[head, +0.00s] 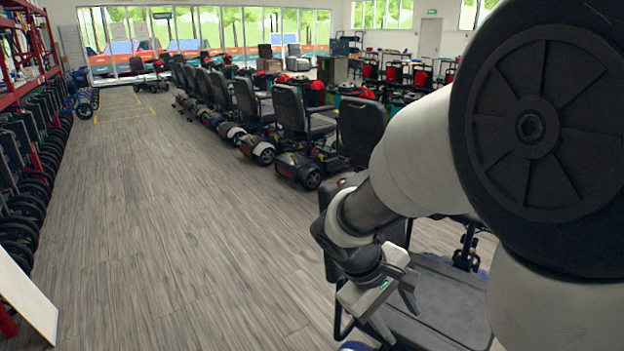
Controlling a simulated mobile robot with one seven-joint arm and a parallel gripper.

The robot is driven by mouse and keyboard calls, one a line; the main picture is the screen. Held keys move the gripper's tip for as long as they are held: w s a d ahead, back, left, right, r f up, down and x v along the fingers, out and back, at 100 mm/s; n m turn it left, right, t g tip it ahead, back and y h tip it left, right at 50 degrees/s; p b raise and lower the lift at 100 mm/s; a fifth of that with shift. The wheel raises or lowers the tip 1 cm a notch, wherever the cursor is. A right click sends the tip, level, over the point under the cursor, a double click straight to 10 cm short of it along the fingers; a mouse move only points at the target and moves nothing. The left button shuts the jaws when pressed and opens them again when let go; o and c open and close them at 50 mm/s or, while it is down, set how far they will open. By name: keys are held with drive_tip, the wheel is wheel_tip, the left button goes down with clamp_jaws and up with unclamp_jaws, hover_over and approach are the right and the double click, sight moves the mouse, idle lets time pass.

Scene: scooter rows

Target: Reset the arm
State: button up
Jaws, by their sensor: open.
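My arm comes in from the right side of the head view and bends down to my gripper (396,318). The gripper points downward, and its two dark fingers are apart with nothing seen between them. My arm hides much of that scooter and the right side of the room.
A row of black-seated scooters (297,125) runs back along the middle right. Folded wheelchairs (25,175) line the left under a red rack (28,80). A white panel (25,300) leans at lower left. The wooden floor aisle (165,220) between is clear.

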drive_tip(key=s+a+r+m+t+y, duration=0.2)
drive_tip(key=s+r+m+t+y, duration=0.4)
drive_tip(key=s+r, duration=0.7)
wheel_tip(320, 180, up, 22)
drive_tip(key=w+g+p, duration=0.1)
drive_tip(key=p, duration=2)
drive_tip(key=shift+m+g+h+p, duration=0.3)
drive_tip(key=shift+m+p, duration=0.1)
drive_tip(key=shift+w, duration=0.1)
